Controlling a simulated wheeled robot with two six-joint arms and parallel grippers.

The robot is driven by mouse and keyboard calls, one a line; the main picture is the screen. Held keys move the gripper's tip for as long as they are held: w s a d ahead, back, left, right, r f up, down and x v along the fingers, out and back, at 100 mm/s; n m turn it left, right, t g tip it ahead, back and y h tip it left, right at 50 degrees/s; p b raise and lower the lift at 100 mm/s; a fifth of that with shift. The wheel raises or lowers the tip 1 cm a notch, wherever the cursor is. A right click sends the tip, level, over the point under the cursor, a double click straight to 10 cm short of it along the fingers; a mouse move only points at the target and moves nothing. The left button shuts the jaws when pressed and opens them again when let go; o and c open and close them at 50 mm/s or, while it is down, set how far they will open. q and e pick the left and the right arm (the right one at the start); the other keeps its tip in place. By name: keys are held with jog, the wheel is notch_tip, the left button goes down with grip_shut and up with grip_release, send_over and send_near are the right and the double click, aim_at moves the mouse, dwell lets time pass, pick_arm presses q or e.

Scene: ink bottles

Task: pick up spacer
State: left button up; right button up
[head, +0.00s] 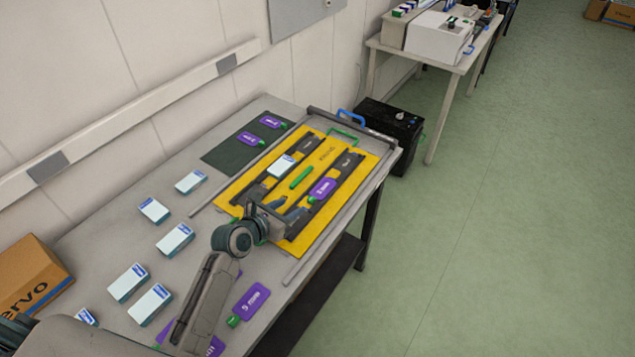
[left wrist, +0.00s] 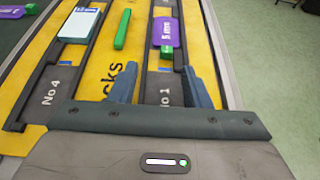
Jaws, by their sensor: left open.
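A purple spacer (head: 322,188) with a green end lies in the right-hand dark slot of the yellow board (head: 225,198). It also shows in the left wrist view (left wrist: 166,32), beyond my fingertips. My left gripper (head: 285,210) is open and empty over the near part of the board, short of the spacer. In the left wrist view its two blue-grey fingers (left wrist: 160,78) stand apart, with the slot marked "No 1" between them. Other purple spacers lie on the table near my left arm (head: 251,300) and on a dark mat (head: 270,122). My right gripper is out of view.
A green bar (head: 301,177) lies mid-board, and a white-and-blue box (head: 281,166) sits in the left slot. Several similar boxes (head: 175,239) stand on the grey table to the left. A metal rail (head: 340,228) runs along the board's right side.

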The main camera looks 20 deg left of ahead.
aim_at(310, 201)
pick_arm(q)
jog(key=shift+w+d+f, duration=0.2)
jog(key=shift+w+d, duration=0.25)
jog(key=shift+w, duration=0.15)
jog(key=shift+w+d+f, duration=0.15)
jog(key=shift+w+d, duration=0.3)
jog(key=shift+w, duration=0.15)
jog(key=x, duration=0.2)
jog(key=p+x, duration=0.1)
jog(key=x, duration=0.1)
jog(key=shift+w+d+f, duration=0.1)
jog(key=shift+d+f, duration=0.1)
jog(key=shift+f, duration=0.15)
jog(key=shift+w+d+f, duration=0.15)
jog(key=shift+w, duration=0.15)
jog(key=shift+f, duration=0.1)
jog(key=shift+c, duration=1.1)
jog(key=shift+f, duration=0.1)
jog(key=c, duration=0.7)
jog(key=shift+s, duration=0.1)
grip_shut()
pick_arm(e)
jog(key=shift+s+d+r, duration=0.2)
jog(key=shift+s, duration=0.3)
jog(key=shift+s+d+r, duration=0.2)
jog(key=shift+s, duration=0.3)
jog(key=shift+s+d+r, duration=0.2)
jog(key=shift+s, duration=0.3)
